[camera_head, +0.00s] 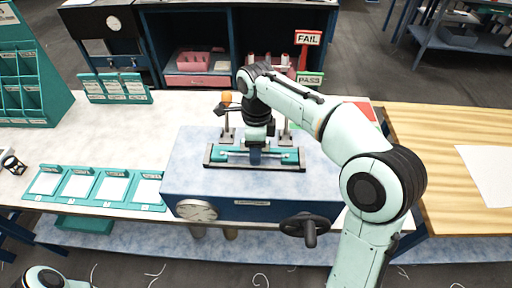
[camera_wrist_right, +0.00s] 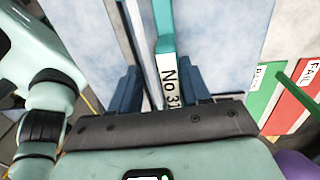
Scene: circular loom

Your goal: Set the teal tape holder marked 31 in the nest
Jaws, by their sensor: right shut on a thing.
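The teal tape holder (camera_head: 284,156) is a long bar lying crosswise at the nest on top of the blue machine. The nest (camera_head: 254,168) is a dark frame with raised ends around the holder. I cannot tell whether the holder rests fully in it. My left gripper is out of view.
The blue machine (camera_head: 340,190) has a dial (camera_head: 196,210) and a black handwheel (camera_head: 306,228) at its front. Several teal trays with white cards (camera_head: 83,186) lie to the left. Red FAIL (camera_head: 308,38) and green PASS (camera_head: 310,80) signs stand behind. Posts rise just behind the nest.

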